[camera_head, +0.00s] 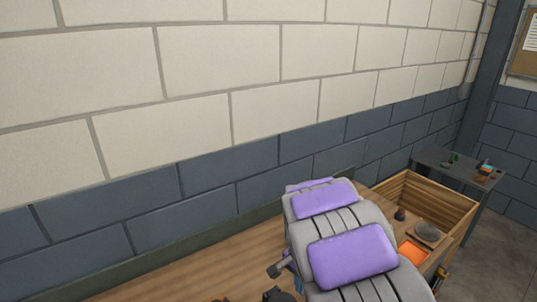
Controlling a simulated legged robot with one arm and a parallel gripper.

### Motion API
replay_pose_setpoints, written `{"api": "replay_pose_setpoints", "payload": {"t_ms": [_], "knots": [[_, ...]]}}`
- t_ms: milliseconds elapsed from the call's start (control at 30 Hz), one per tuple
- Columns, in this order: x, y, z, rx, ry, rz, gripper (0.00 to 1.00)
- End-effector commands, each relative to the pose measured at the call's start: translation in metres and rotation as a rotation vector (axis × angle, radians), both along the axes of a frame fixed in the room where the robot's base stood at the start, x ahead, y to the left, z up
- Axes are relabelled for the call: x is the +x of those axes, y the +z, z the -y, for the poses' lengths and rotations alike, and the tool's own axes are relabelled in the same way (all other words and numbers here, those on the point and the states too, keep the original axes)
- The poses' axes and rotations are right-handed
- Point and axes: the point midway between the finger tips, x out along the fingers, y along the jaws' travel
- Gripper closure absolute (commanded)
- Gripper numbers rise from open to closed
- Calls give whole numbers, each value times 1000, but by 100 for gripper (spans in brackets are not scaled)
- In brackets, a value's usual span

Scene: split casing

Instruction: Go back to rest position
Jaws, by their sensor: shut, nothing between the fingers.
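I cannot make out my gripper in the head view. A large grey ribbed form with purple pads (352,256) rises from the bottom, right of centre. I cannot tell whether it is part of my own body. It hides part of the wooden bench top (190,270) behind it. A small grey lever-like piece (279,268) juts out at its left side. A dark shape (278,295) is cut off by the bottom edge and cannot be identified.
An open wooden crate (455,204) stands at the right, with an orange item (413,252) and a round grey piece (428,230) near it. A dark side table (440,158) holds small items. A block wall (220,60) runs behind the bench. Floor shows at the lower right.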

Motion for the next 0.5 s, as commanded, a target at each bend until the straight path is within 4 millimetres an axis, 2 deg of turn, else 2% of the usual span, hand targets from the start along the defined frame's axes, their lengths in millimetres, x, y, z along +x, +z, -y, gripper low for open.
{"api": "replay_pose_setpoints", "payload": {"t_ms": [233,500], "knots": [[-59,35,23,5,126,-26,100],[-128,59,39,28,284,-59,100]]}}
